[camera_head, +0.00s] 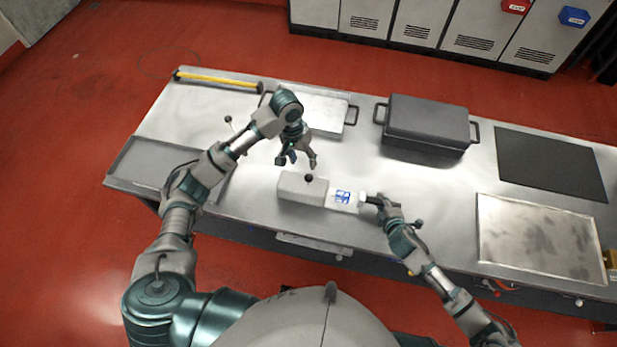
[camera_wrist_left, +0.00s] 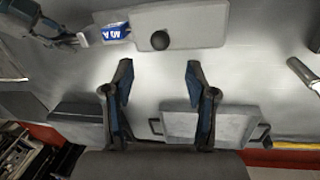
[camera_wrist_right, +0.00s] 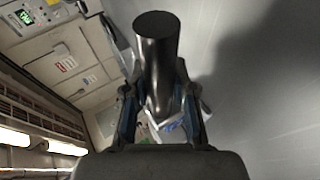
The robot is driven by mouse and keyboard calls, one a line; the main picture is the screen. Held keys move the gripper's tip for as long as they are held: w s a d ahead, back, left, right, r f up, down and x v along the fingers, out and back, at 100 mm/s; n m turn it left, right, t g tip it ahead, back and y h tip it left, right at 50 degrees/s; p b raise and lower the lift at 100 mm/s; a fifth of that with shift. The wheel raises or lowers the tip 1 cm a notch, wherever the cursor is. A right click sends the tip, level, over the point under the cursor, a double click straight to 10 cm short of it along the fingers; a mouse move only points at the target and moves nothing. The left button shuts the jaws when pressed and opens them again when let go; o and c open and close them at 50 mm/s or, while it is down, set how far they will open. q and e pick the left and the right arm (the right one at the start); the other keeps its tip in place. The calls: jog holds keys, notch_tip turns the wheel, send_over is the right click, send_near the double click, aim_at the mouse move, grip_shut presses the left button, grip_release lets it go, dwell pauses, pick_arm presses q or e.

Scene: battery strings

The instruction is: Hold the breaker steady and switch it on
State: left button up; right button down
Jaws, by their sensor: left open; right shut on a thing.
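The breaker is a pale grey box (camera_head: 300,187) on the steel table, with a black ball knob (camera_head: 309,178) on it. Its right end is white with a blue label (camera_head: 342,197), and a black handle (camera_head: 373,200) sticks out to the right. My right gripper (camera_head: 379,203) is shut on this handle; in the right wrist view the dark cylinder (camera_wrist_right: 160,55) stands between its fingers. My left gripper (camera_head: 299,161) is open and empty, behind the box and apart from it. In the left wrist view the knob (camera_wrist_left: 160,40) lies beyond the gap between the fingertips (camera_wrist_left: 159,68).
A dark lidded case (camera_head: 425,122), a black mat (camera_head: 550,165) and a stained metal tray (camera_head: 540,237) lie to the right. A pale tray with handles (camera_head: 325,110) lies behind my left gripper. A yellow bar (camera_head: 217,80) lies at the back left.

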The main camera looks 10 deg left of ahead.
aim_at(307, 176)
pick_arm(q)
jog(key=f, duration=0.3)
jog(key=d+f, duration=0.1)
jog(key=f, duration=0.6)
jog(key=shift+s+d+f, duration=0.15)
jog(key=shift+d, duration=0.25)
jog(key=shift+c, duration=0.2)
grip_shut()
